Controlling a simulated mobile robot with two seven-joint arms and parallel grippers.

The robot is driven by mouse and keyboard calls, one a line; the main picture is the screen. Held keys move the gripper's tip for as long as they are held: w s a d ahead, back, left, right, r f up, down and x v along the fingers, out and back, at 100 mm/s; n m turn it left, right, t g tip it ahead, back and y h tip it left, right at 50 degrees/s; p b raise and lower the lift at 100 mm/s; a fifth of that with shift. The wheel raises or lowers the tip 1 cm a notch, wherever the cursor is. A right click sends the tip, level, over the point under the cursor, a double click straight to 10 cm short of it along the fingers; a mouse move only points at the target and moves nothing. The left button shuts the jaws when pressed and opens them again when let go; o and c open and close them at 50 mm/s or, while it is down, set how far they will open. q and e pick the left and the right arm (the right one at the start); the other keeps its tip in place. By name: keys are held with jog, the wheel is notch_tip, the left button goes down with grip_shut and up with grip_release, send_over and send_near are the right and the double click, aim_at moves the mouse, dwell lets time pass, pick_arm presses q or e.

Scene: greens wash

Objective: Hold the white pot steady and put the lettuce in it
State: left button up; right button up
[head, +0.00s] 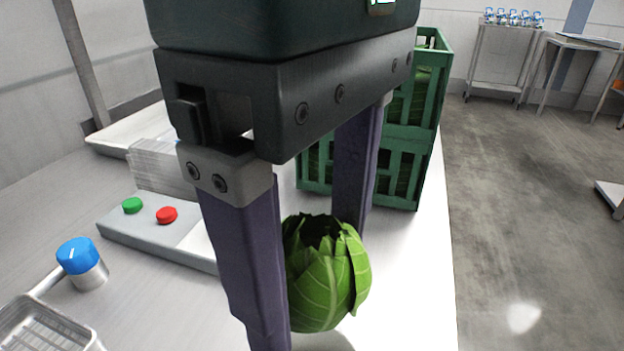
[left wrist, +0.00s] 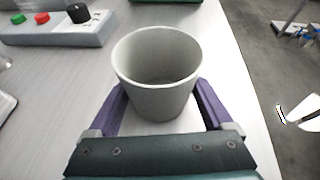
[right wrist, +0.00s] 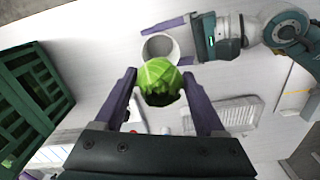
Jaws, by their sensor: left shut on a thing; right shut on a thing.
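The lettuce (head: 328,275) is a round green leafy head. My right gripper (head: 310,285) is shut on it, with one purple finger on each side; the lettuce also shows between the fingers in the right wrist view (right wrist: 160,82). The white pot (left wrist: 158,70) is upright, open and empty in the left wrist view. My left gripper (left wrist: 160,92) is shut on the pot, a finger on either side. In the right wrist view the pot (right wrist: 158,48) shows just beyond the lettuce, partly covered by it.
Green crates (head: 408,160) stand stacked at the back right of the white table. A grey control box (head: 150,235) with green and red buttons is at the left. A blue-capped jar (head: 82,262) and a wire basket (head: 45,325) sit at the front left.

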aim_at(313, 220)
jog(key=shift+f, duration=4.45)
pick_arm(q)
jog(key=shift+d, duration=0.35)
pick_arm(e)
jog(key=shift+d+f, duration=0.25)
jog(key=shift+f, duration=0.55)
jog(key=o, duration=1.3)
jog(key=shift+w+f, duration=0.1)
jog(key=shift+c, duration=0.2)
jog(key=shift+o, duration=0.6)
pick_arm(q)
jog(key=shift+a+f, duration=0.15)
jog(key=shift+a, duration=0.2)
pick_arm(e)
jog(key=r, duration=1.4)
jog(key=shift+w+a, duration=0.1)
jog(key=shift+a, duration=0.1)
pick_arm(q)
jog(key=o, duration=1)
jog(key=shift+s, duration=0.1)
jog(key=shift+o, duration=0.5)
